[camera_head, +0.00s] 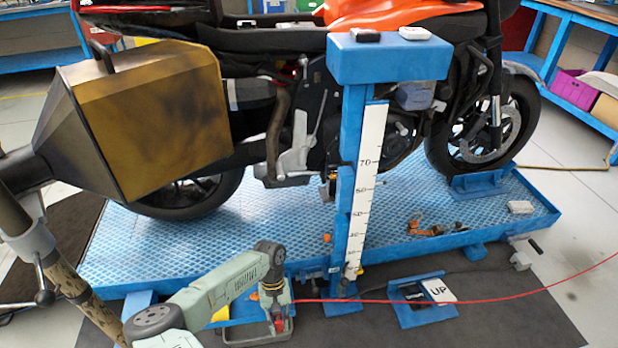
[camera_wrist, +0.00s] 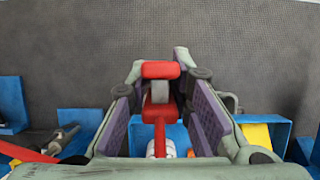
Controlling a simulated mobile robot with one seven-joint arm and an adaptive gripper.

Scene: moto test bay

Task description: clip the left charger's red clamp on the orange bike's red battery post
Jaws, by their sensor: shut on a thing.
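My gripper (camera_head: 276,318) is low in front of the blue lift, over a grey tray. In the wrist view my gripper (camera_wrist: 160,95) is shut on a red clamp (camera_wrist: 160,70), held upright between the two purple-lined fingers. The red clamp (camera_head: 277,322) shows only as a small red patch in the head view. The orange bike (camera_head: 372,12) stands on the lift, well above and behind my gripper. A small red spot (camera_head: 296,72) shows under its seat; I cannot tell if it is the battery post. I cannot make out the left charger.
A blue post with a height scale (camera_head: 359,185) stands before the bike. A yellow-brown box (camera_head: 170,115) and exhaust-like pipe block the left. A red cable (camera_head: 470,301) runs right across the floor. A blue stand marked UP (camera_head: 425,298) sits right of my gripper. The lift deck (camera_head: 480,205) is mostly clear.

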